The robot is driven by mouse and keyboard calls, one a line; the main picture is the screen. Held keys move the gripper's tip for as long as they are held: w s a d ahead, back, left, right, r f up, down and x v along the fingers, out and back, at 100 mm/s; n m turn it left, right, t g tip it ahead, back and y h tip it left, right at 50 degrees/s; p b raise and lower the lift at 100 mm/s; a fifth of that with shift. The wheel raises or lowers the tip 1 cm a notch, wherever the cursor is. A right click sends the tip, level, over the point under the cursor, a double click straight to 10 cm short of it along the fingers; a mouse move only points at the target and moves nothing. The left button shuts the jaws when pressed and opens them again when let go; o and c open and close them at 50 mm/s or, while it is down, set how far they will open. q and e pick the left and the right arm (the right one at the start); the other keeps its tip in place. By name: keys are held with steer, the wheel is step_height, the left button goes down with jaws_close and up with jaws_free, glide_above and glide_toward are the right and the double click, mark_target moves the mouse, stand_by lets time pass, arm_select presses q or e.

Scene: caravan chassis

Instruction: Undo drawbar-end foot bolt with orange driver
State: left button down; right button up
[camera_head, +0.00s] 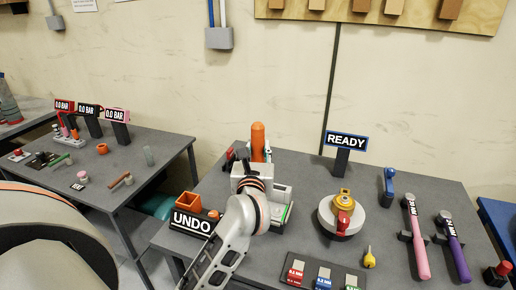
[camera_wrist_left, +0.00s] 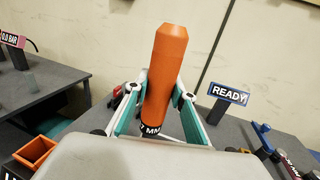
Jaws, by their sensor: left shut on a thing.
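The orange driver (camera_head: 258,136) stands upright at the back of the near table. It fills the middle of the left wrist view (camera_wrist_left: 166,78), with a dark lettered band at its lower end. My left gripper (camera_head: 256,156) is shut on it, one green-padded finger on each side. The driver's tip is hidden by my gripper. A light grey fixture (camera_head: 283,194) lies just to the right of my wrist, partly covered by it. I cannot make out the drawbar-end foot bolt. My right gripper is in neither view.
An UNDO sign (camera_head: 193,223) and an orange open box (camera_head: 188,202) stand left of my wrist. A READY sign (camera_head: 347,140) rises behind a round white stand (camera_head: 327,212) with a gold and red part. Pink (camera_head: 417,245) and purple (camera_head: 456,250) handled tools lie right.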

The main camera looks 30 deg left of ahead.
mark_target(258, 158)
arm_select(q)
steer(key=shift+r, duration=0.1)
steer(key=shift+f+b, duration=0.6)
steer(key=shift+f, duration=0.1)
step_height(258, 158, down, 2)
steer(key=shift+f+b, duration=0.1)
steer(key=shift+b, duration=0.75)
steer(key=shift+f+b, duration=0.55)
steer(key=shift+f, duration=0.15)
steer(key=shift+f+b, duration=0.3)
steer(key=shift+f, duration=0.05)
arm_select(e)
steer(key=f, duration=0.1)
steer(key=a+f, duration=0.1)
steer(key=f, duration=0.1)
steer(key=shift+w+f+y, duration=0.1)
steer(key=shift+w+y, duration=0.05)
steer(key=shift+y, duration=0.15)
